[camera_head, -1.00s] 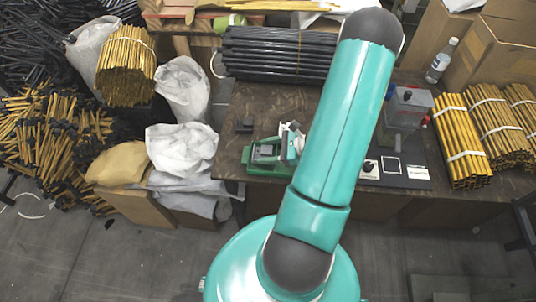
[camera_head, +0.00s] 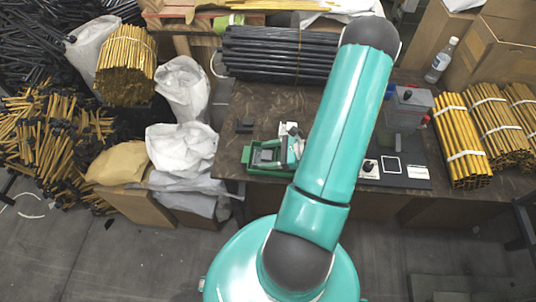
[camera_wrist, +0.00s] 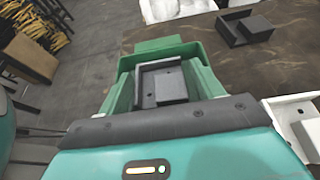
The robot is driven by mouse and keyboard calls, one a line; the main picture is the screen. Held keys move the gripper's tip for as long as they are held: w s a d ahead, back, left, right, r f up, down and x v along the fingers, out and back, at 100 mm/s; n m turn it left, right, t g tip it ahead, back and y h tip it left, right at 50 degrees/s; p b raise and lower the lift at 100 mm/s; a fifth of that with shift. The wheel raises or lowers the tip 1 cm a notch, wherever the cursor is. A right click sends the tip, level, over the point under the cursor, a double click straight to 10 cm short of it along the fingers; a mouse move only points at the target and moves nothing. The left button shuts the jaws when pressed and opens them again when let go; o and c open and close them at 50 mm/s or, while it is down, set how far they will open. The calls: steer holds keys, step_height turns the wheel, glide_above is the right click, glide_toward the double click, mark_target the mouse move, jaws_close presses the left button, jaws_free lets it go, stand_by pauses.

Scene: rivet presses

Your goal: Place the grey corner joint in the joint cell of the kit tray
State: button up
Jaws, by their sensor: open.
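A green tray (camera_head: 248,170) stands on the table, left of my arm. In the wrist view the green tray (camera_wrist: 108,98) holds a grey L-shaped piece with a block (camera_wrist: 165,84), which looks like a corner joint. A darker piece of similar shape (camera_wrist: 245,29) lies on the table beyond the tray; it also shows in the head view (camera_head: 244,126). I cannot tell which is the task's joint, nor tell the tray's cells apart. My gripper (camera_wrist: 172,118) is just over the tray's near side; its fingertips are hidden. Nothing is seen held in it.
A white holder (camera_wrist: 292,112) with a dark piece stands right of the green tray. A black panel (camera_head: 412,171) lies right of my arm. Black bars (camera_head: 275,55) lie behind, yellow tube bundles (camera_head: 462,140) at the right. A bottle (camera_head: 441,60) stands back right.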

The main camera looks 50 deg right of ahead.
steer(key=v, duration=1.2)
steer(key=shift+r, duration=0.1)
steer(key=w+a+r+n+g+h, duration=0.1)
steer(key=w+a+r+n+g, duration=0.4)
steer(key=a+r+n, duration=0.25)
steer(key=w+a+r+n+g+h, duration=0.1)
steer(key=w+a+r+n+g, duration=0.3)
steer(key=a+r+n, duration=0.4)
steer(key=s+a+r+n+t+h, duration=0.3)
steer(key=a+r+n+h, duration=0.3)
steer(key=a+r+n, duration=0.6)
steer(key=a+r, duration=0.3)
steer(key=r, duration=0.1)
steer(key=shift+a+r+n+t, duration=0.2)
steer(key=shift+r+n+t, duration=0.1)
steer(key=shift+n+t, duration=0.1)
